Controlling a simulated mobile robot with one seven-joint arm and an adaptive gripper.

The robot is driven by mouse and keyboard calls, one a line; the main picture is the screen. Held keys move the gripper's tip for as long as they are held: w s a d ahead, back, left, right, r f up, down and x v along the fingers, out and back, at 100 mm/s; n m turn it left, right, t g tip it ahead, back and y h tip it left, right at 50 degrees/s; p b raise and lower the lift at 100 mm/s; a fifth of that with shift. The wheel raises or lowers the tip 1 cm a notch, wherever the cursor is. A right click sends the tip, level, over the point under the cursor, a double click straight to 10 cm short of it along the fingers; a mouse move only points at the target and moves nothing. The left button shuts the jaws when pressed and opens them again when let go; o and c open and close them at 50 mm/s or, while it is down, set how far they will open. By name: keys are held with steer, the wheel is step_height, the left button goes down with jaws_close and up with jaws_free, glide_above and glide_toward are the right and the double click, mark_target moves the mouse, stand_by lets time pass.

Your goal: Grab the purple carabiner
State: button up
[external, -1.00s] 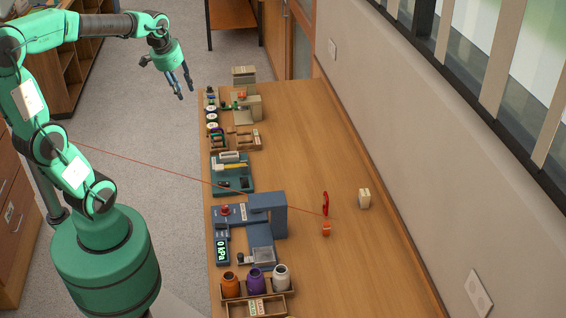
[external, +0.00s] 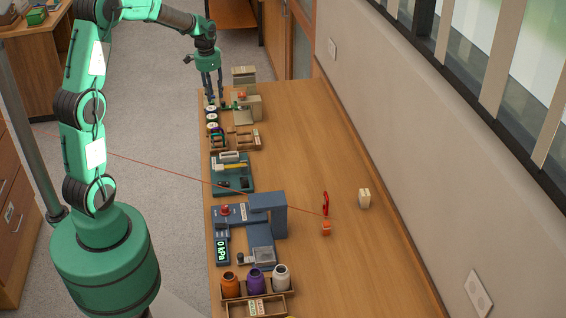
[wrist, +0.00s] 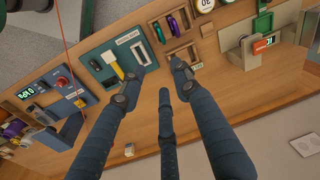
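The purple carabiner (wrist: 174,27) stands in a compartment of a small wooden tray (wrist: 192,45), beside a green one (wrist: 184,17). In the external view it is a tiny purple shape (external: 214,131) at the table's left edge, hard to separate from its neighbours. My gripper (external: 211,94) points down over the far left end of the table, farther back than the tray. In the wrist view my gripper (wrist: 157,86) has its blue fingers spread, with nothing between them. The tray lies beyond the fingertips, near the top of that view.
A teal station with a yellow-handled tool (external: 233,165) and a blue gauge station (external: 267,208) stand nearer along the left edge. Round dials (external: 212,117) and a beige stand (external: 252,107) are beyond the tray. Bottles (external: 256,281) stand at the front. The table's right side is mostly clear.

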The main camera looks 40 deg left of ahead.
steer(key=m+g, duration=0.1)
steer(key=m, duration=0.1)
glide_above(222, 130)
step_height(222, 130, down, 12)
steer(key=f, duration=0.1)
steer(key=shift+w+a+r, duration=0.2)
steer(key=shift+w+r, duration=0.05)
steer(key=shift+w, duration=0.1)
steer(key=shift+f, duration=0.1)
steer(key=shift+f, duration=4.2)
steer(key=shift+b, duration=0.3)
steer(key=shift+s+f+b, duration=0.15)
steer(key=shift+f+b, duration=0.25)
steer(key=shift+f, duration=2.2)
steer(key=shift+c, duration=0.3)
jaws_close()
